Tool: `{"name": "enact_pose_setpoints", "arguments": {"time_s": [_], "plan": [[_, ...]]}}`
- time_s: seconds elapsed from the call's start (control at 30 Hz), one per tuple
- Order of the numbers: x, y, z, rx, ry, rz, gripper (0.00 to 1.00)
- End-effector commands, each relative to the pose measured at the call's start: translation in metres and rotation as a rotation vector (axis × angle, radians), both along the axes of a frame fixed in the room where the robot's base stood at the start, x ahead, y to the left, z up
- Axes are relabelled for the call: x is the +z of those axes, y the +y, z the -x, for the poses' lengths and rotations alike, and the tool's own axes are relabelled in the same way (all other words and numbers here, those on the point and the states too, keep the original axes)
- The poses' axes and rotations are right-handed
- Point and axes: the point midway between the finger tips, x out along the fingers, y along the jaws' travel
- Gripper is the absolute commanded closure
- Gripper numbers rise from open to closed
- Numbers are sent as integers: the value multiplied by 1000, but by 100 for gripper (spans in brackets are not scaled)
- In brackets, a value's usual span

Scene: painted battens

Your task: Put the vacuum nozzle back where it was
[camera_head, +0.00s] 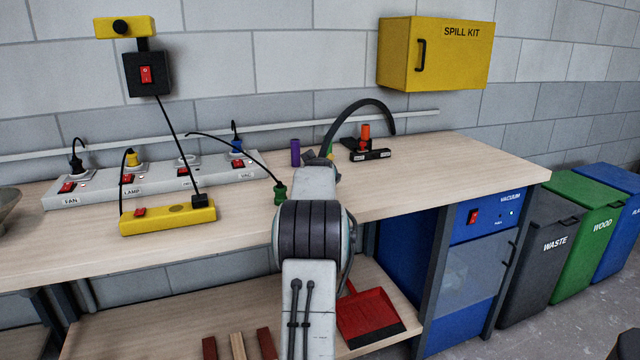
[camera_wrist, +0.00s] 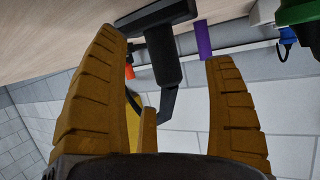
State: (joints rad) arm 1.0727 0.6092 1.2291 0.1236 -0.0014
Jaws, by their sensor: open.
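The vacuum nozzle (camera_wrist: 162,52), black with a wide flat head, shows between my fingers in the wrist view, its head toward the bench surface. A black hose (camera_head: 362,107) arcs over the bench behind my gripper. My gripper (camera_head: 318,158) is over the back of the bench; in the wrist view its two yellow fingers (camera_wrist: 165,50) are apart, one on each side of the nozzle. I cannot tell whether they touch it. My arm hides much of this spot in the head view. A low black block (camera_head: 371,156) with pale labels lies to the right, by an orange cylinder (camera_head: 366,132).
A purple cylinder (camera_head: 295,152) stands left of my gripper; it also shows in the wrist view (camera_wrist: 204,40). A green plug (camera_head: 280,193), a yellow power strip (camera_head: 168,219) and a grey socket strip (camera_head: 100,190) lie further left. The bench's right part (camera_head: 460,165) is clear.

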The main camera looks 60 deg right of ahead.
Motion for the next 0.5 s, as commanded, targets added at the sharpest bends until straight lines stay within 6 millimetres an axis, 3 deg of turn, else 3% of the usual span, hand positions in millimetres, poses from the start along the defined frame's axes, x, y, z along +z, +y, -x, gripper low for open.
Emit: {"name": "enact_pose_setpoints", "arguments": {"time_s": [0.2,0.5], "plan": [[-10,-20,-7,-4,2,0,22],[-16,-35,-15,-4,2,-1,22]]}}
